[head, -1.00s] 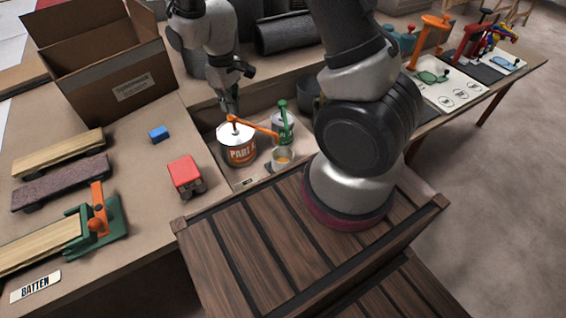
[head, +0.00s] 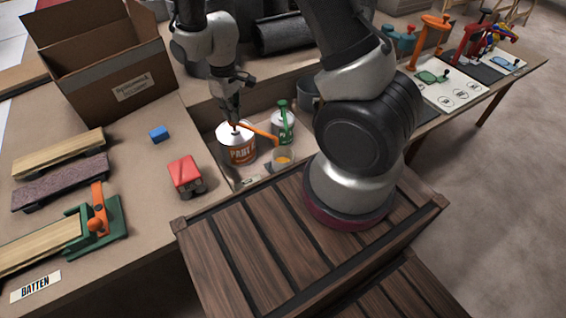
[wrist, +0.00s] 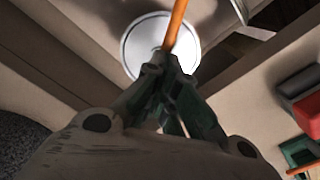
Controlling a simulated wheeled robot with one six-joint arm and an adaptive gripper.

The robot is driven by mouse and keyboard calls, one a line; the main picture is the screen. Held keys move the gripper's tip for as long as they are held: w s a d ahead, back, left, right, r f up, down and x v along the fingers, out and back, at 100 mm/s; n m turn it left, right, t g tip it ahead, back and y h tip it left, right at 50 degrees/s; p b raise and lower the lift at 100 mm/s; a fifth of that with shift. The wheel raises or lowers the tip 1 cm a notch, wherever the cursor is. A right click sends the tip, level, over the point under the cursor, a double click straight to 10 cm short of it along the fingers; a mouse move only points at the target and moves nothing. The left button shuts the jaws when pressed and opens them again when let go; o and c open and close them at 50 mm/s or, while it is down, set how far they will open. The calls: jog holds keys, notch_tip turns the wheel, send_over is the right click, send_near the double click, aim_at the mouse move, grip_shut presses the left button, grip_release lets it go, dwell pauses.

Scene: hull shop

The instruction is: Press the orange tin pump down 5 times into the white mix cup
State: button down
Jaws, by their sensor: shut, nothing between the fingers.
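The orange tin (head: 242,154), a white can with an orange label, stands in the recess of the bench. Its orange pump spout (head: 262,134) reaches right over the white mix cup (head: 283,162), which has some orange in it. My gripper (head: 235,121) is shut and empty, its tips down on the pump head, which sits low near the lid. In the wrist view the shut fingertips (wrist: 158,64) cover the pump head, with the orange spout (wrist: 175,25) running away over the white lid (wrist: 143,40). Contact itself is hidden by the fingers.
A tin with a green pump (head: 283,122) stands close behind the cup. A red block-like cart (head: 186,174) and a blue block (head: 158,134) lie on the bench to the left. An open cardboard box (head: 105,75) stands at the back left.

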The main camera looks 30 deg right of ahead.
jog(key=shift+r, duration=1.65)
jog(key=shift+f, duration=0.2)
jog(key=shift+f, duration=1.5)
jog(key=shift+r, duration=1.7)
notch_tip(320, 180, up, 6)
